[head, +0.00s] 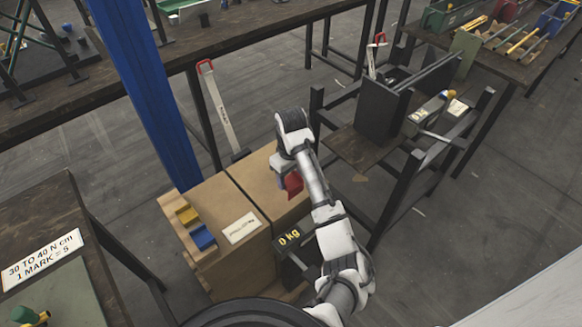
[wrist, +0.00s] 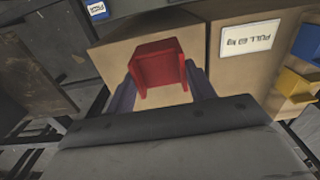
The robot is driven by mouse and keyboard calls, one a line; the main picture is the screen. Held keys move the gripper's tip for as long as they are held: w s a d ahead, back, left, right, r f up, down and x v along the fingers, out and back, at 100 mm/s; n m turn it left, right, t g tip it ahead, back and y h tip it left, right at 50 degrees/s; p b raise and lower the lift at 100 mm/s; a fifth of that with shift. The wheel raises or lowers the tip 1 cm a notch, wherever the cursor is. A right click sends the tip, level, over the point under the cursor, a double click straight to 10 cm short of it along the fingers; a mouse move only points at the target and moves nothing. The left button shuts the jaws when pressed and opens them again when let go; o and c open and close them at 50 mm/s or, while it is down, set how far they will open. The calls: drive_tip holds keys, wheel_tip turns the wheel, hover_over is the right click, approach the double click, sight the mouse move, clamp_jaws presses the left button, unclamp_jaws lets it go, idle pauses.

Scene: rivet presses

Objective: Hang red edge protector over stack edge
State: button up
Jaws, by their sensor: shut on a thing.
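The red edge protector (wrist: 158,66) is an angled red piece between the two fingers of my gripper (wrist: 161,92) in the wrist view. My gripper is shut on it. In the head view the red edge protector (head: 292,186) shows beside my wrist, over the right part of the stack, partly hidden by my arm. The stack (head: 222,268) is of tan cardboard boxes; its top also fills the middle of the wrist view (wrist: 109,52). A yellow protector (head: 187,215) and a blue protector (head: 203,238) sit on the stack's left edge. I cannot tell whether the red one touches the stack.
A white label (head: 241,228) lies on the stack top. A dark display reading 0 kg (head: 289,239) stands at its front. A blue post (head: 152,95) rises behind the stack. A dark rack (head: 385,125) stands right, and a bench (head: 45,225) at left.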

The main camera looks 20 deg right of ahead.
drive_tip(key=shift+s+d+f, duration=0.15)
drive_tip(key=shift+s+f, duration=0.05)
drive_tip(key=shift+s, duration=0.2)
drive_tip(key=b, duration=0.7)
hover_over(292, 203)
wheel_tip(292, 203, down, 7)
drive_tip(key=shift+s+f, duration=0.1)
drive_tip(key=shift+f, duration=0.1)
drive_tip(key=shift+f+b, duration=0.55)
drive_tip(key=shift+f, duration=0.45)
drive_tip(key=shift+p, duration=0.3)
drive_tip(key=o, duration=1)
drive_tip(key=shift+o, duration=0.2)
